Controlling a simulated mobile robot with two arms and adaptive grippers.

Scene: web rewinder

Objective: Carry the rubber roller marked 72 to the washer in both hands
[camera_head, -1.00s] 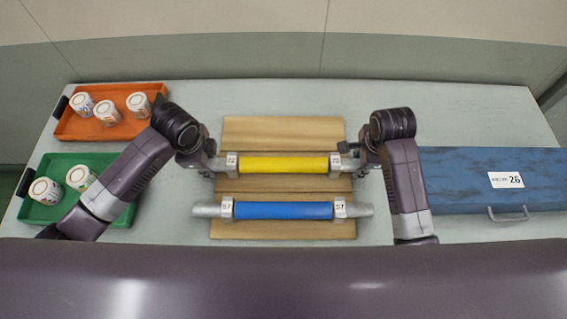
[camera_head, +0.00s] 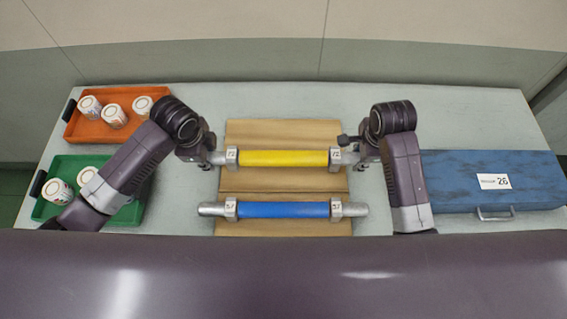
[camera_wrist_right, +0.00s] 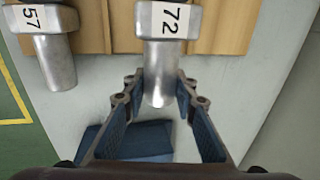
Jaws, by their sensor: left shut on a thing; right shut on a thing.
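The roller marked 72 (camera_head: 283,158) has a yellow middle, grey end collars with white labels and bare metal shaft ends. It lies crosswise over the wooden boards. My left gripper (camera_head: 207,153) is shut on its left shaft end. My right gripper (camera_head: 357,152) is shut on its right shaft end. In the right wrist view, the metal shaft end (camera_wrist_right: 161,82) sits between the fingers of the right gripper (camera_wrist_right: 159,92), below the 72 label. I cannot tell whether the roller is clear of the boards. I cannot identify a washer for certain.
A blue roller marked 57 (camera_head: 283,210) lies parallel on the wooden boards (camera_head: 283,226), nearer me. A blue case labelled 26 (camera_head: 470,168), small print unreadable, is at right. Orange (camera_head: 92,130) and green (camera_head: 72,160) trays with white cups are at left. The table's back is clear.

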